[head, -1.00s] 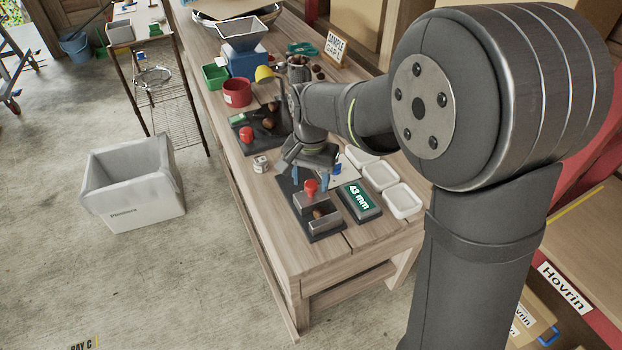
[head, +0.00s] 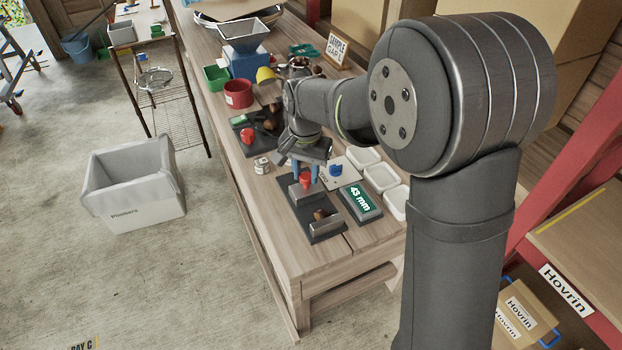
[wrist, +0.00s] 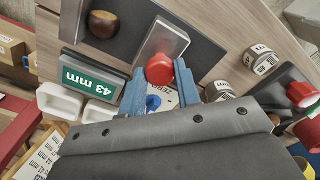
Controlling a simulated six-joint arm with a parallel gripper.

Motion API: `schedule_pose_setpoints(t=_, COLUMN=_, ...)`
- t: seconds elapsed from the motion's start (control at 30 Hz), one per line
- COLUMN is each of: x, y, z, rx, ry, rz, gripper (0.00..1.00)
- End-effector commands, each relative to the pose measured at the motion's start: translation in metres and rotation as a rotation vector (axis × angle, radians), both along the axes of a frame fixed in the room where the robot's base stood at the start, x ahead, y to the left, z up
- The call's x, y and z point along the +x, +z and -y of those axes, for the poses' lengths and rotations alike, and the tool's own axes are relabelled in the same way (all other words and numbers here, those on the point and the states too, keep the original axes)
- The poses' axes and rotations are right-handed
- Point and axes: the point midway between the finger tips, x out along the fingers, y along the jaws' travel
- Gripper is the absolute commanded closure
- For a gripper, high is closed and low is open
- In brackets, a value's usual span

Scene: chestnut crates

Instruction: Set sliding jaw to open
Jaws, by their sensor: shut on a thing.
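The measuring gauge has a dark base (head: 308,216) near the front of the bench. Its grey sliding jaw (head: 301,194) carries a red knob (head: 305,178). My gripper (head: 305,175) is shut on this knob; in the wrist view its blue fingertips (wrist: 160,82) sit either side of the knob (wrist: 159,69). A brown chestnut (head: 320,214) lies between the sliding jaw and the fixed grey block (head: 326,228), closer to the fixed block. A gap shows between the sliding jaw and the chestnut (wrist: 102,23). The display (head: 359,202) beside the gauge reads 43 mm.
White trays (head: 381,178) stand in a row right of the gauge. A card with a blue mark (head: 338,172) lies by the gripper. A small labelled cylinder (head: 261,165) stands to the left. Another dark gauge (head: 249,136) with a red knob lies behind.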

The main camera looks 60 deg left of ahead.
Motion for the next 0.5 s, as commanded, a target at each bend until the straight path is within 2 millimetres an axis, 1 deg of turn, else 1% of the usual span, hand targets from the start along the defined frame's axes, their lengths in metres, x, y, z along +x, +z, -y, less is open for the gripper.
schedule_pose_setpoints(t=0.03, x=0.0000, y=0.0002, z=-0.0064, rx=0.001, ry=0.000, rz=0.000, gripper=1.00)
schedule_pose_setpoints(t=0.1, x=0.0001, y=0.0007, z=-0.0114, rx=0.004, ry=0.000, rz=0.001, gripper=1.00)
schedule_pose_setpoints(t=0.4, x=0.0001, y=0.0008, z=-0.0129, rx=0.004, ry=0.000, rz=0.001, gripper=1.00)
schedule_pose_setpoints(t=0.43, x=0.0000, y=0.0008, z=-0.0129, rx=0.004, ry=0.000, rz=0.001, gripper=0.66)
schedule_pose_setpoints(t=0.47, x=0.0000, y=0.0008, z=-0.0129, rx=0.004, ry=0.000, rz=0.001, gripper=0.60)
schedule_pose_setpoints(t=0.5, x=0.0001, y=0.0008, z=-0.0128, rx=0.004, ry=0.000, rz=0.001, gripper=0.52)
